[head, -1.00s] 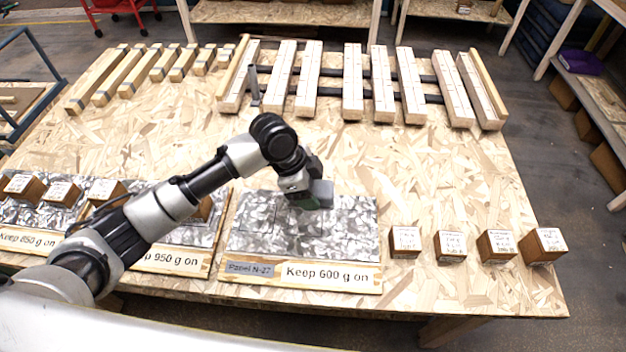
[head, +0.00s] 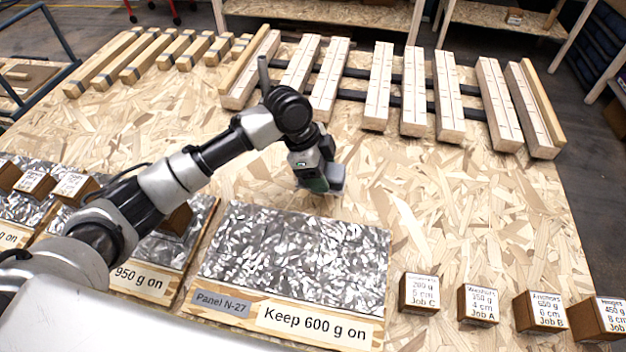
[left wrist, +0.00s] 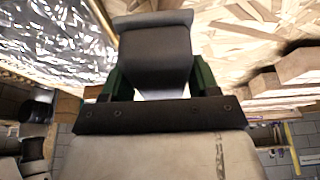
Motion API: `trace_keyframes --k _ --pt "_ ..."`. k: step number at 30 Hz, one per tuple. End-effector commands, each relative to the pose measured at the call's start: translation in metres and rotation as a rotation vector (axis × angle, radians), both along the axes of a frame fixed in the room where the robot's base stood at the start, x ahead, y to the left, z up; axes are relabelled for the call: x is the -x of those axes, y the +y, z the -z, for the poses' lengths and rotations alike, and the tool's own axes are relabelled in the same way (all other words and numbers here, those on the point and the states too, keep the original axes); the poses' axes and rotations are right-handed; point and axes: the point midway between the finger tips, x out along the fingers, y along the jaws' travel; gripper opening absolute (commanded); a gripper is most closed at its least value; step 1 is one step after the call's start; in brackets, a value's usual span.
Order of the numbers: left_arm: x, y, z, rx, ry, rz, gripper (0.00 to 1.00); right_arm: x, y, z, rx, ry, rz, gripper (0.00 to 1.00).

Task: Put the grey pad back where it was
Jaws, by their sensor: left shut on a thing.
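My left gripper (head: 322,186) is shut on the grey pad (head: 337,178) and holds it over the bare board just behind the crinkled silver panel (head: 295,250). In the left wrist view the grey pad (left wrist: 155,48) sits between the green-edged fingers of the left gripper (left wrist: 155,85). The gripper partly hides the pad in the head view. I cannot tell how high the pad is above the board. The panel carries the labels "Panel N-27" (head: 221,302) and "Keep 600 g on" (head: 315,324), and nothing stands on it. My right gripper is not in view.
Labelled brown blocks, including the Job C block (head: 419,293) and the Job A block (head: 478,305), stand right of the panel. A slatted wooden rack (head: 411,90) is at the back. Another silver panel with blocks is at left. The board right of my gripper is clear.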

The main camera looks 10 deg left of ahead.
Motion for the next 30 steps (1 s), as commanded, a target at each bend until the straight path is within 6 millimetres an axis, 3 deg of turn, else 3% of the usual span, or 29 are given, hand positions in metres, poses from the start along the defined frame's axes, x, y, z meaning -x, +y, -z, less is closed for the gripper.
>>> trace_keyframes --k 6,17,28,29,30 --pt "-0.01 0.02 0.014 0.001 0.001 0.001 0.42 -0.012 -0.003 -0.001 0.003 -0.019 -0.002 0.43" --pt "-0.01 0.021 0.053 0.0 0.002 0.001 0.42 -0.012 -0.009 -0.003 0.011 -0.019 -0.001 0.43" --pt "-0.01 0.021 0.058 0.0 -0.001 0.002 0.42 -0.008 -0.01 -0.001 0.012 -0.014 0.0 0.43" --pt "-0.01 0.021 0.058 0.0 -0.001 0.002 0.64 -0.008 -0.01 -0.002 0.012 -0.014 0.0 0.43" --pt "-0.01 0.021 0.058 0.0 -0.001 0.002 0.7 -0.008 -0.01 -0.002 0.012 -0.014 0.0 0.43"
